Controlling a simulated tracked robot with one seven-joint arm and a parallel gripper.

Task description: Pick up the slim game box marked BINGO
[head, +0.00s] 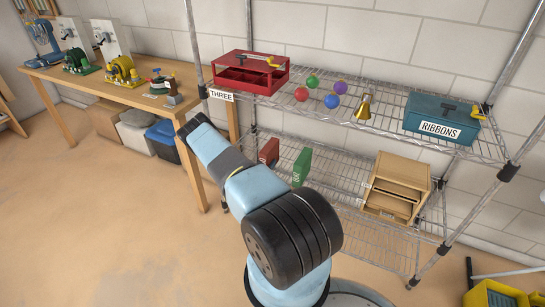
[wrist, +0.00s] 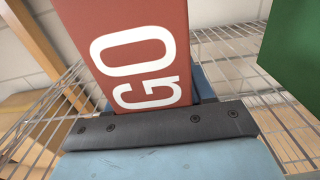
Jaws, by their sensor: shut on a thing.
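The slim red box (wrist: 135,50) fills the upper middle of the wrist view. Its white letters GO show, and the rest of the word is out of the picture. My gripper (wrist: 165,122) is shut on its near end; the dark jaw bar crosses in front of the box. In the head view the red box (head: 269,152) stands upright at the left of the lower wire shelf, partly hidden by my arm. My gripper is mostly hidden behind my arm there. I cannot tell whether the box touches the shelf.
A slim green box (head: 302,167) stands just right of the red one; it also shows in the wrist view (wrist: 290,45). A wooden cabinet (head: 395,188) is further right. The upper shelf holds a red tray (head: 250,75), several balls, a bell (head: 364,107) and a RIBBONS box (head: 440,115).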

